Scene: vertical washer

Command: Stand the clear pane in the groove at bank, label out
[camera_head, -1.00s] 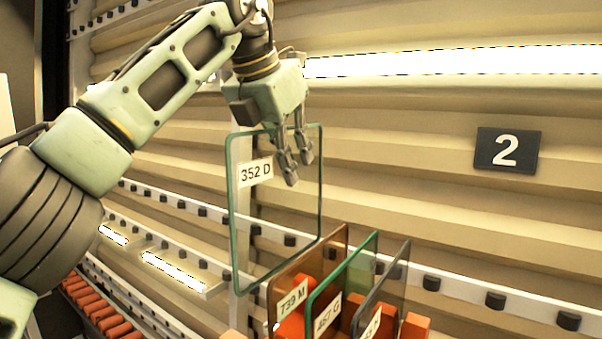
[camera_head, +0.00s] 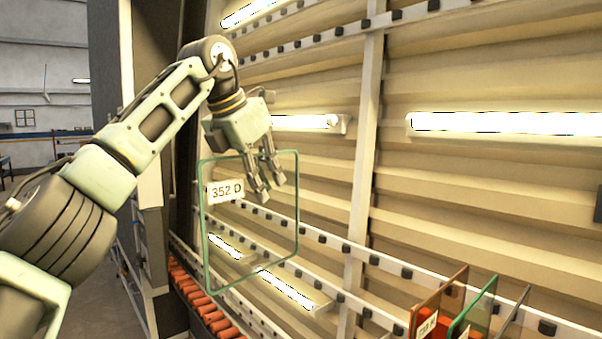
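The clear pane (camera_head: 252,235) has a green edge and a white label reading "352 D" (camera_head: 225,191) near its upper left corner. It hangs upright in the air, with the label facing my head camera. My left gripper (camera_head: 262,190) is shut on the pane at its top edge, fingers pointing down. The washer's rails and orange rollers (camera_head: 200,303) show behind and below the pane. No groove marked "bank" can be made out. My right gripper is not in view.
A brown pane (camera_head: 438,306), a green pane (camera_head: 478,310) and a grey pane stand in an orange rack at the lower right. White rails with black pads (camera_head: 345,248) cross the ribbed wall. Open floor lies at far left.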

